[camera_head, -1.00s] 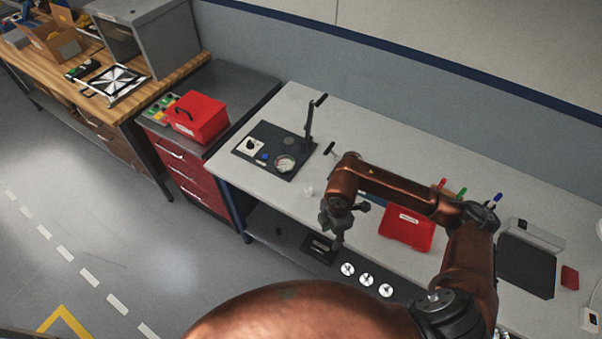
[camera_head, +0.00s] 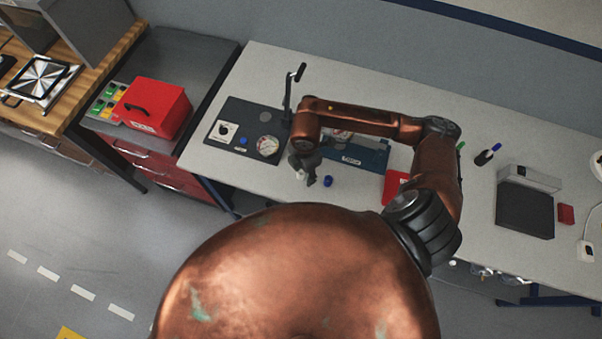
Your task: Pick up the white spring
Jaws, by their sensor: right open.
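The small white spring (camera_head: 299,174) stands on the grey workbench in front of the dark test plate, partly covered by my right gripper. My right gripper (camera_head: 305,177) points down over the bench with its open fingers right at the spring. I cannot tell whether the spring sits between the fingers or just beside them. My left gripper is out of view.
A small blue part (camera_head: 328,181) lies close to the right of my gripper. Behind are a dark plate with a dial and lever (camera_head: 240,143) and a blue tray (camera_head: 363,156). A red box (camera_head: 393,186) is partly hidden by my arm.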

